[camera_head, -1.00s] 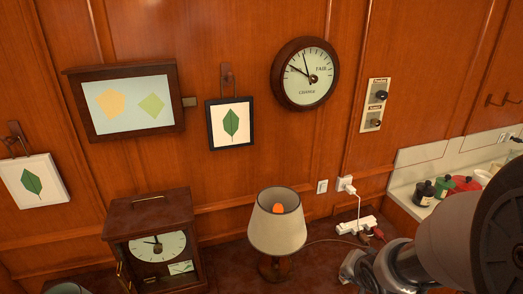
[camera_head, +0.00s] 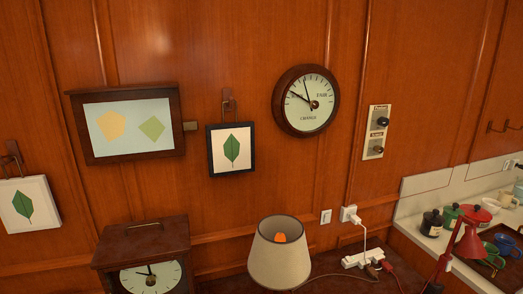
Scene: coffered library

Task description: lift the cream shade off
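The cream shade (camera_head: 280,262) sits on a table lamp in the lower middle of the head view. It is upright, wide at the bottom and open at the top, with an orange bulb glowing inside (camera_head: 280,238). The lamp's base is mostly cut off by the lower edge of the picture. My gripper is not in view.
A dark wooden clock case (camera_head: 140,250) stands left of the lamp. A white power strip (camera_head: 363,258) with cords lies to its right. A red desk lamp (camera_head: 468,245) and a counter (camera_head: 425,205) with bottles and pots are at the right. Framed pictures and a barometer (camera_head: 306,100) hang on the wall.

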